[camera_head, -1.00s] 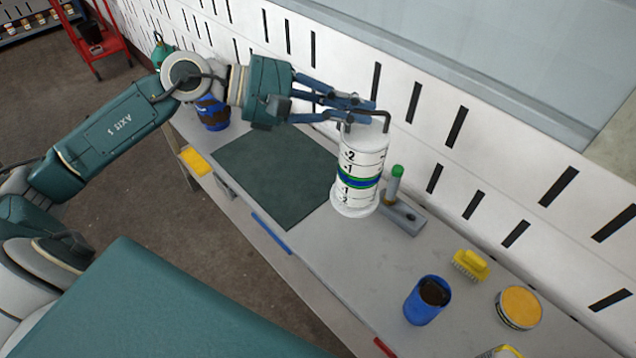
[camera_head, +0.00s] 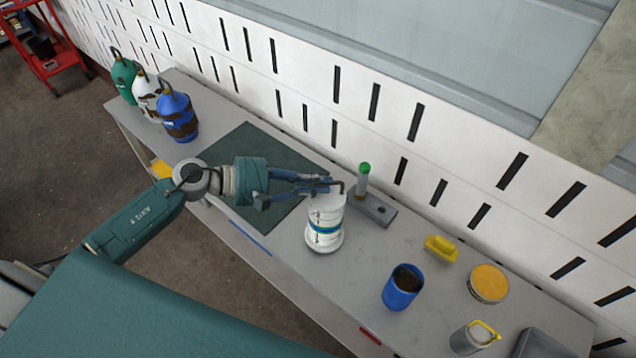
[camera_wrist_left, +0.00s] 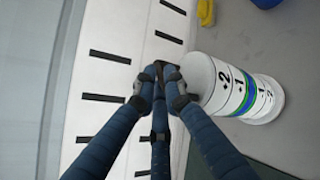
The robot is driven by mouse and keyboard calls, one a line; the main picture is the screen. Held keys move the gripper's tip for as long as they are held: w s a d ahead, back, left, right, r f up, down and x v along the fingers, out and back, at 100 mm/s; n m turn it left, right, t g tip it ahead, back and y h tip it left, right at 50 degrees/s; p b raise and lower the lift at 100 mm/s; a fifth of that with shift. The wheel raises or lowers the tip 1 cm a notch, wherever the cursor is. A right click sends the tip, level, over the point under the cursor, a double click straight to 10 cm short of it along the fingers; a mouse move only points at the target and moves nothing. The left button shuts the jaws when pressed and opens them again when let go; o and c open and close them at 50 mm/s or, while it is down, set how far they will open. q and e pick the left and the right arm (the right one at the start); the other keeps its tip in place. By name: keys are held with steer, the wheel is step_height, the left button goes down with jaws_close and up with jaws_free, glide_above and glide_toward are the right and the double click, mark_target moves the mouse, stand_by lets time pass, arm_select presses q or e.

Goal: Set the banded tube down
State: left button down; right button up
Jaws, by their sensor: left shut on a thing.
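The banded tube (camera_head: 326,222) is a white cylinder with black marks and green and blue bands; it also shows in the left wrist view (camera_wrist_left: 230,86). It is roughly upright, with its wide base low over the grey bench (camera_head: 290,275), just right of the dark green mat (camera_head: 228,153). I cannot tell whether the base touches the bench. My left gripper (camera_head: 328,186) is shut on the dark hooked handle at the tube's top. The left wrist view shows its blue fingers closed together there (camera_wrist_left: 161,80). My right gripper is not in view.
A grey block with a green-capped stick (camera_head: 362,180) stands close behind the tube. To the right are a yellow brush (camera_head: 440,248), a blue cup (camera_head: 401,288) and a yellow-topped tin (camera_head: 488,283). Several bottles (camera_head: 178,116) stand at the far left end. A slotted white wall backs the bench.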

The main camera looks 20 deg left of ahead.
arm_select(q)
steer(key=shift+f, duration=0.6)
steer(key=c, duration=1.8)
jaws_free()
steer(key=shift+f, duration=0.1)
steer(key=shift+s+a, duration=0.1)
steer(key=shift+b+v, duration=2.7)
steer(key=shift+v, duration=3.25)
